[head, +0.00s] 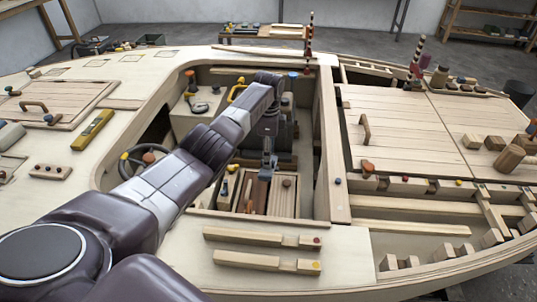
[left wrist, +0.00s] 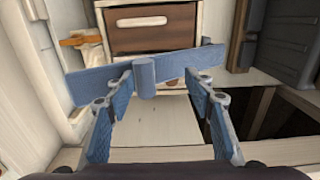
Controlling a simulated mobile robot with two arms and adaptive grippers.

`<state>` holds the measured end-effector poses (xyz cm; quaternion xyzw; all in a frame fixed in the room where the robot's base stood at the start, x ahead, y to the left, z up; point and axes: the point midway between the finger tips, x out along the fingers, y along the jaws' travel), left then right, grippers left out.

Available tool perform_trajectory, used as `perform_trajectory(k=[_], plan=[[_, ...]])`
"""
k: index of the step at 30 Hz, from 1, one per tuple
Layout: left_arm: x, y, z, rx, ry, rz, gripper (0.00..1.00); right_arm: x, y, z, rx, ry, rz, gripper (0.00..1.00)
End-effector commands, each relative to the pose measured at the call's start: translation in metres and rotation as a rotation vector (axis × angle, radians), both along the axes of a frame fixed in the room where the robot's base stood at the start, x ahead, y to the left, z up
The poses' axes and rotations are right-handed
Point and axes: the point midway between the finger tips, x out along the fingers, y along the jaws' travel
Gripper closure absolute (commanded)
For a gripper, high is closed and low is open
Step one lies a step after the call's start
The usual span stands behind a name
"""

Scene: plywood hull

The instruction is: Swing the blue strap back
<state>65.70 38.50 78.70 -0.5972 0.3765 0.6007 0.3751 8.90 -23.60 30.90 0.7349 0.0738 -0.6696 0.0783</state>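The blue strap (left wrist: 185,66) is a flat bar with a short round peg (left wrist: 145,77) on its near face. In the left wrist view it runs across in front of a brown drawer, its right end a little higher. My left gripper (left wrist: 160,85) is open, its fingers well apart, with the peg between the fingertips. I cannot tell whether the tips touch the strap. In the head view my left gripper (head: 267,170) reaches down into the cockpit well; I cannot make out the strap there. My right gripper is in neither view.
The brown drawer (left wrist: 150,40) has a pale handle behind the strap. A dark opening (left wrist: 253,110) lies to the right. The cockpit rim (head: 325,150) and steering wheel (head: 140,160) flank my arm. Two wooden bars (head: 255,238) (head: 262,261) lie on the near deck.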

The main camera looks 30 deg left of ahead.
Motion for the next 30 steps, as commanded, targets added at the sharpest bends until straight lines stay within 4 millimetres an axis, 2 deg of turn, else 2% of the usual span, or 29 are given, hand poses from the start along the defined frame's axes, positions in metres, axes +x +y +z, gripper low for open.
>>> perform_trajectory(k=[15,19,23,30], plan=[[0.003,0.002,0.001,0.006,-0.013,-0.001,0.63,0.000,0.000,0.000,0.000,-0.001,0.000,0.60],[0.004,0.002,0.008,0.006,-0.014,0.000,0.63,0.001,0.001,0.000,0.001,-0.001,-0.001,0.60],[0.003,0.002,0.027,0.005,-0.015,0.000,0.63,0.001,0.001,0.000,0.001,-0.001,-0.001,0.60],[0.002,0.000,0.081,0.003,-0.013,0.000,0.63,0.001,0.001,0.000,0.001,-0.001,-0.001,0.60]])
